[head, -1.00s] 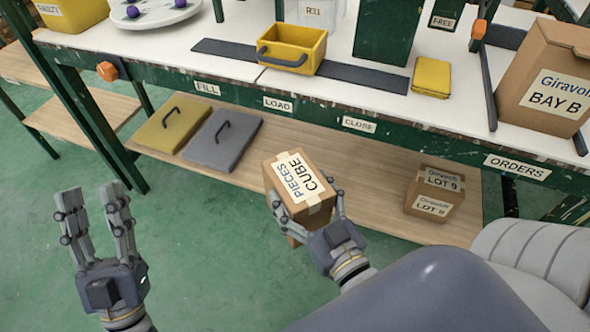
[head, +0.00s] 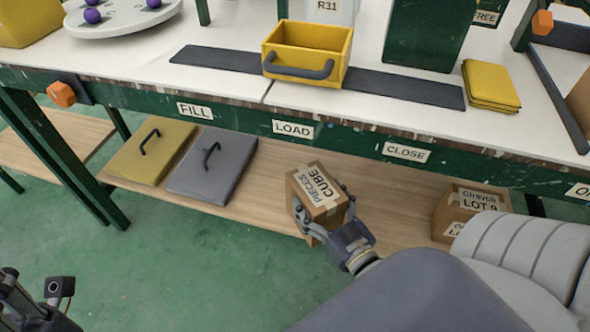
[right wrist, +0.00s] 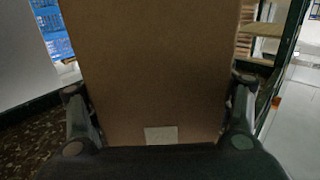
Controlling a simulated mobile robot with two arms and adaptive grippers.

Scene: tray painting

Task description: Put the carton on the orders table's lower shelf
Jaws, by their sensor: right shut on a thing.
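A brown carton labelled PIECES CUBE (head: 319,190) is in my right gripper (head: 325,215), whose fingers are shut around its sides. In the head view it overlaps the front part of a wooden lower shelf (head: 250,190); I cannot tell if it touches. In the right wrist view, the carton's plain brown face (right wrist: 155,75) fills the space between the fingers (right wrist: 155,125). The ORDERS sign (head: 580,190) is cut off at the right edge, so little of that table shows. My left gripper (head: 40,295) is partly visible at the bottom left corner; its fingers are unclear.
A yellow lid (head: 152,150) and a grey lid (head: 212,165) lie on the shelf's left. A LOT 9 carton (head: 465,208) stands at the shelf's right, partly hidden by my arm. Bare shelf shows between. The tabletop (head: 220,35) above holds a yellow bin (head: 305,58).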

